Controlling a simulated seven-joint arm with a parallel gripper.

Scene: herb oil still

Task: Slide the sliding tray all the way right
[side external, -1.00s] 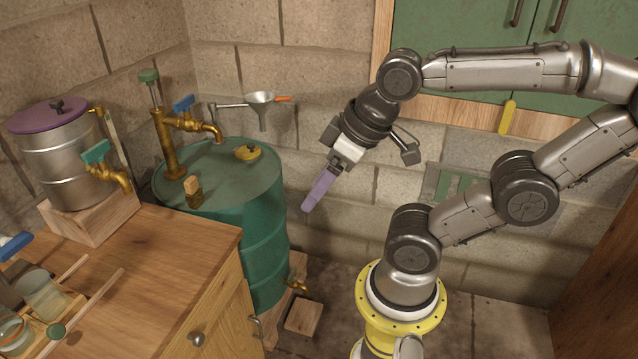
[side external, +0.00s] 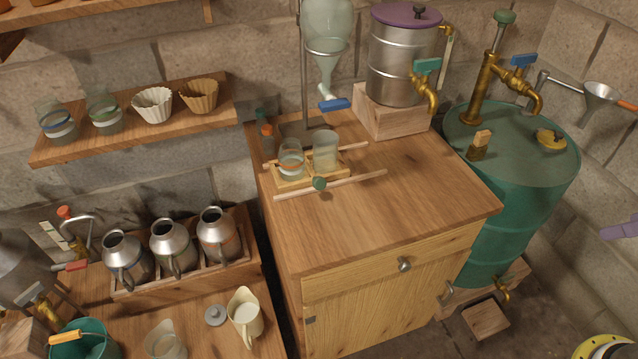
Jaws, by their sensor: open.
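The sliding tray (side external: 294,185) is a small pale wooden tray on the cabinet top. It sits between two wooden rails, toward their left part, with bare rail to its right. A green knob (side external: 319,183) is on its front side. It carries two glass jars, one with a blue-grey band (side external: 291,160) and a taller clear one (side external: 325,152). Only the purple finger end of my gripper (side external: 618,230) shows, at the right edge, far from the tray, beyond the green drum. It is open and touches nothing visible. The rest of it is out of frame.
The green drum (side external: 520,190) with brass taps stands between my gripper and the cabinet top (side external: 400,215). A steel pot (side external: 400,65) on a wooden block and a glass funnel (side external: 327,40) stand behind the tray. The cabinet top's front right is clear.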

